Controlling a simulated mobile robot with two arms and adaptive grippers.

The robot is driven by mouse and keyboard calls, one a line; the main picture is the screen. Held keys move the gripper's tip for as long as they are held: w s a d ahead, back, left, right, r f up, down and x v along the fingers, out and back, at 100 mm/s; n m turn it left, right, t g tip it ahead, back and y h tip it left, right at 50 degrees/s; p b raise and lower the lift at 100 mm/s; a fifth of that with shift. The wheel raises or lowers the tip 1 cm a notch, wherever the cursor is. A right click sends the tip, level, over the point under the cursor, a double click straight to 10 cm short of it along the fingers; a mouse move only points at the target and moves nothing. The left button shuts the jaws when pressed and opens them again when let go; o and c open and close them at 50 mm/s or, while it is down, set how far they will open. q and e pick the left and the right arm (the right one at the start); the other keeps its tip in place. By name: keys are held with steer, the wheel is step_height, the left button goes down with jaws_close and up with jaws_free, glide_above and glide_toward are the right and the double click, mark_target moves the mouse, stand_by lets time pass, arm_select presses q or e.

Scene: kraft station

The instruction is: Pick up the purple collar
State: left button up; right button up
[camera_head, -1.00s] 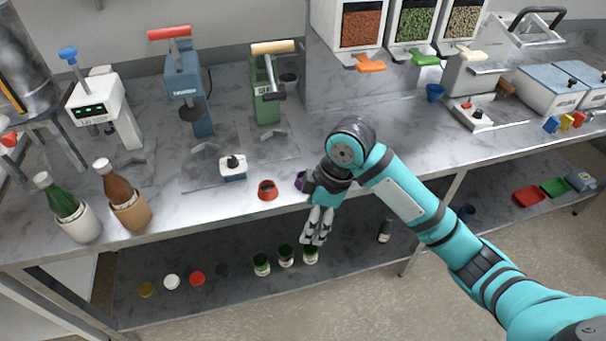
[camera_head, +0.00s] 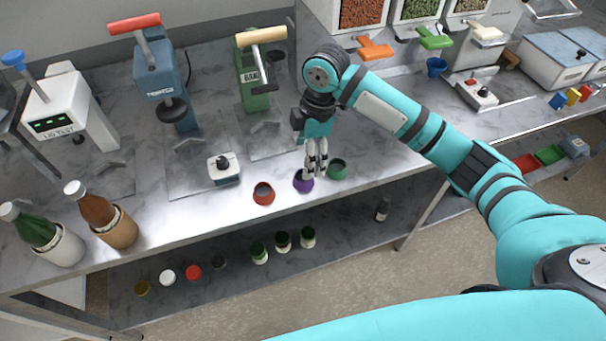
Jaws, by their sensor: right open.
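The purple collar (camera_head: 303,182) is a small open ring on the marble counter near its front edge, between a red collar (camera_head: 263,194) on its left and a green collar (camera_head: 338,169) on its right. My right gripper (camera_head: 316,172) points down with its fingertips just over the purple collar's right side, partly covering it. It is open and holds nothing. Whether the fingers touch the collar cannot be told. My left gripper is not in view.
A black-knobbed white switch box (camera_head: 223,167) stands left of the collars. Blue (camera_head: 167,88) and green (camera_head: 254,75) presses stand behind. Two bottles in holders (camera_head: 112,222) are at the left. Several jars and lids lie on the lower shelf (camera_head: 330,232).

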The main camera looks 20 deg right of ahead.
mark_target(300, 186)
steer(key=f, duration=0.3)
steer(key=shift+a, duration=0.25)
steer(key=shift+f+p, duration=0.15)
steer(key=shift+p, duration=0.15)
step_height(300, 186, down, 4)
steer(key=shift+a+r+p, duration=0.15)
steer(key=shift+r+p, duration=0.05)
steer(key=shift+p, duration=0.55)
steer(key=shift+a+f, duration=0.1)
steer(key=shift+f, duration=0.5)
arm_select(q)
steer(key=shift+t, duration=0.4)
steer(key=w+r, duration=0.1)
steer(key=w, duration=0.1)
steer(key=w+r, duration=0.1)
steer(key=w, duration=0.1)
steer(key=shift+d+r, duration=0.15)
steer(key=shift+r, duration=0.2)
arm_select(e)
steer(key=c, duration=0.8)
